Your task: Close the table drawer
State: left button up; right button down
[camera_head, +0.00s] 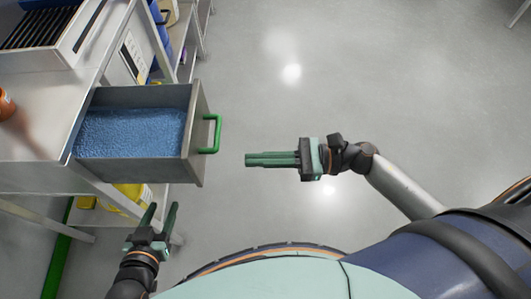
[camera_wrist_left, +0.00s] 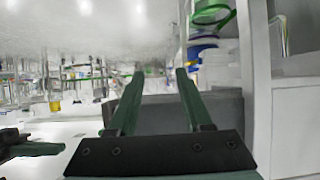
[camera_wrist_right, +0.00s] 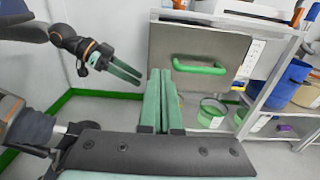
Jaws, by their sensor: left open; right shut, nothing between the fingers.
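The table drawer (camera_head: 142,160) is pulled out of the steel table and holds blue granules (camera_head: 130,130). Its front panel carries a green handle (camera_head: 214,134). In the right wrist view the drawer front (camera_wrist_right: 200,50) and its green handle (camera_wrist_right: 199,67) face the camera. My right gripper (camera_head: 248,160) is shut and empty, a short way to the right of the handle and slightly below it in the head view, apart from it. My left gripper (camera_head: 163,216) is open and empty, below the drawer in the head view; its two fingers also show in the left wrist view (camera_wrist_left: 160,75).
The steel table (camera_head: 25,130) carries a slotted tray unit (camera_head: 42,35) and an orange-brown bottle (camera_head: 6,104). Shelving with a blue drum (camera_wrist_right: 294,75) stands beyond the drawer. The floor (camera_head: 350,80) right of the drawer is clear.

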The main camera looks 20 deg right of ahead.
aim_at(196, 160)
jog(key=x, duration=0.9)
jog(key=shift+w+a+p, duration=0.1)
jog(key=shift+a+p, duration=0.1)
jog(key=shift+p, duration=0.15)
pick_arm(q)
jog(key=s+f+g, duration=0.1)
jog(key=f, duration=0.1)
jog(key=s+f+g, duration=0.1)
jog(key=s+f, duration=0.1)
jog(key=shift+s+d+f, duration=0.1)
jog(key=shift+s+f, duration=0.05)
jog(key=shift+s, duration=0.1)
pick_arm(e)
jog(key=shift+a, duration=0.1)
pick_arm(q)
jog(key=shift+f+n, duration=0.1)
jog(key=shift+n, duration=0.2)
pick_arm(e)
jog(key=shift+a, duration=0.1)
